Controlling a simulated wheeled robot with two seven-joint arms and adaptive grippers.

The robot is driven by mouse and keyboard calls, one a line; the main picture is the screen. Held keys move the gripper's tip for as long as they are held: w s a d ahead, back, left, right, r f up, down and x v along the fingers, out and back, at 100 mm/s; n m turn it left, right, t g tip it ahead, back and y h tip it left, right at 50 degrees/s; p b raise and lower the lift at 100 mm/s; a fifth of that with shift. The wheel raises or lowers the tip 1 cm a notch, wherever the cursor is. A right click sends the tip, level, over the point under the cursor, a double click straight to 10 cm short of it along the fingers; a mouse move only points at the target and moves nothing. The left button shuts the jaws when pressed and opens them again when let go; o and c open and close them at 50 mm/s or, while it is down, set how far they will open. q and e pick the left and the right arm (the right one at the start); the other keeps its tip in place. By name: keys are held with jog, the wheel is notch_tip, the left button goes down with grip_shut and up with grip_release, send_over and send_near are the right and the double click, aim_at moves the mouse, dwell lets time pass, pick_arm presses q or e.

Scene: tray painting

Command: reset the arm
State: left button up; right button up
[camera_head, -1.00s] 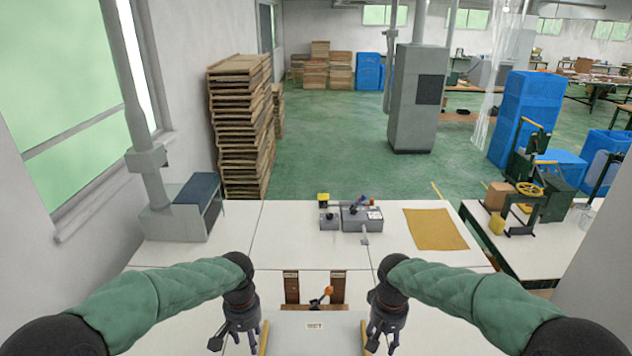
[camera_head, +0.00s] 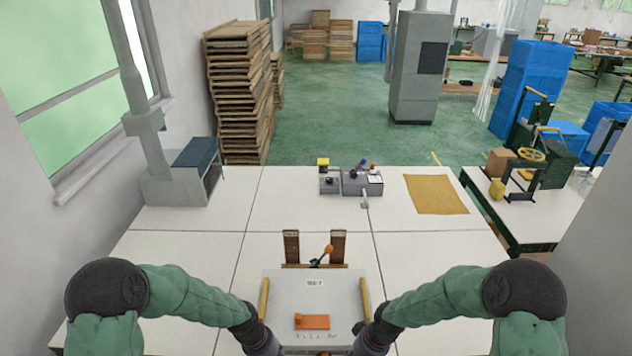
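My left arm (camera_head: 195,299), in a green sleeve, comes in from the left and my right arm (camera_head: 440,299) from the right. Their black wrists reach the lower left and lower right sides of a grey machine panel (camera_head: 285,294) at the front of the white table. The fingers of both grippers are cut off or hidden at the bottom edge of the head view, so I cannot see whether they are open or shut. An orange piece (camera_head: 312,322) lies on the panel between the wrists. Yellow handles (camera_head: 364,296) stand along the panel's sides.
Two brown uprights (camera_head: 291,247) and an orange-knobbed lever (camera_head: 328,249) stand behind the panel. Grey control boxes (camera_head: 362,184) and a yellow-brown sheet (camera_head: 436,194) lie farther back on the table. The middle of the white table (camera_head: 190,255) is clear.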

pick_arm(q)
jog(key=s+d+f+n+h+b, duration=0.1)
jog(key=s+f+b, duration=0.4)
jog(key=s+f, duration=0.9)
notch_tip(320, 180, down, 3)
jog(key=shift+s+d+f+n+t, duration=0.15)
jog(key=shift+s+n+t, duration=0.25)
jog(key=shift+n, duration=0.3)
pick_arm(e)
jog(key=s+a+f+m+y, duration=0.1)
jog(key=s+f+m, duration=0.1)
jog(key=s+f, duration=1.2)
notch_tip(320, 180, down, 3)
jog(key=shift+s+a+t, duration=0.15)
jog(key=shift+s+t, duration=0.2)
jog(key=shift+t, duration=0.05)
pick_arm(q)
jog(key=shift+w, duration=0.1)
